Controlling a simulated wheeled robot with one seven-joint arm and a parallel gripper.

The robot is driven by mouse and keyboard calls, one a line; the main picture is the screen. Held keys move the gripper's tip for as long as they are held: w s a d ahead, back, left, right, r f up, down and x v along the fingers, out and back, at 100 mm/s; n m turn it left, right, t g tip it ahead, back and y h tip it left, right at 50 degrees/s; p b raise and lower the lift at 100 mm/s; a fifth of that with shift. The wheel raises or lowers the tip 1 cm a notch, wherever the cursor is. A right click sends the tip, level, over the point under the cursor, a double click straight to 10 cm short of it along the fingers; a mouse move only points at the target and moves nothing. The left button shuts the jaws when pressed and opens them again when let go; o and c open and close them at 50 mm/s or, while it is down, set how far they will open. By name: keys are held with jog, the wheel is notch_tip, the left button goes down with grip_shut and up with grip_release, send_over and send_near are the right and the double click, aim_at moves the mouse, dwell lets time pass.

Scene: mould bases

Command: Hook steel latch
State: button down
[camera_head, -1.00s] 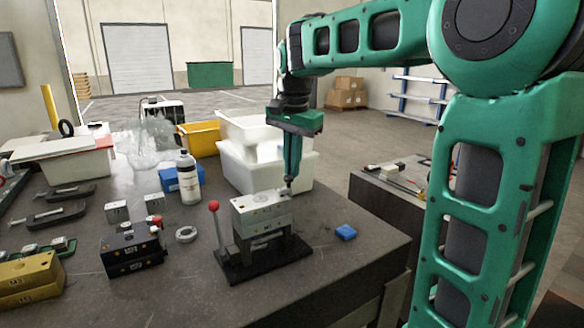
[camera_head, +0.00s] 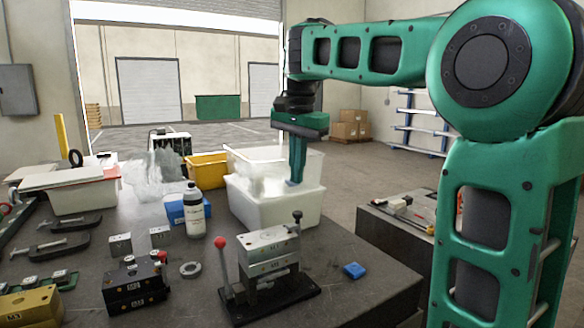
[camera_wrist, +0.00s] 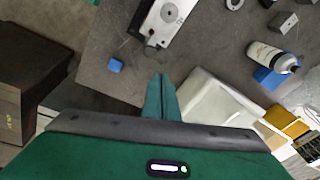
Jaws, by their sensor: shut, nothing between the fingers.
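A steel mould block (camera_head: 268,250) stands on a black base with a red-knobbed lever (camera_head: 221,262) at its left. At the block's right end stands a small dark upright piece with a round top, which looks like the latch (camera_head: 297,218). I cannot tell whether it is hooked. In the wrist view the block (camera_wrist: 170,16) is at the top, with the latch end (camera_wrist: 152,49) pointing toward my fingers. My gripper (camera_head: 295,181) is shut and empty, pointing down, above and behind the latch and apart from it. Its closed fingers (camera_wrist: 160,78) also show in the wrist view.
A white bin (camera_head: 262,207) stands just behind the block, close to my fingers. A blue block (camera_head: 354,270) lies right of the base. A black mould block (camera_head: 134,287), a metal ring (camera_head: 190,269) and a bottle (camera_head: 194,212) are at the left.

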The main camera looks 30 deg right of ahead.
jog(key=shift+s+a+r, duration=0.15)
jog(key=shift+a+r, duration=0.3)
jog(key=shift+r, duration=0.35)
jog(key=s+d+f+n+g, duration=0.1)
jog(key=s+d+f, duration=0.35)
jog(key=s, duration=0.25)
jog(key=s+d+f+n, duration=0.2)
jog(key=s+d+f, duration=0.2)
jog(key=s+f, duration=0.2)
jog(key=s+a+f+n, duration=0.1)
jog(key=s+f+n, duration=0.2)
jog(key=s+f, duration=1.2)
jog(key=s, duration=0.2)
jog(key=shift+s+f+g+y, duration=0.35)
jog(key=shift+s+g+y, duration=0.05)
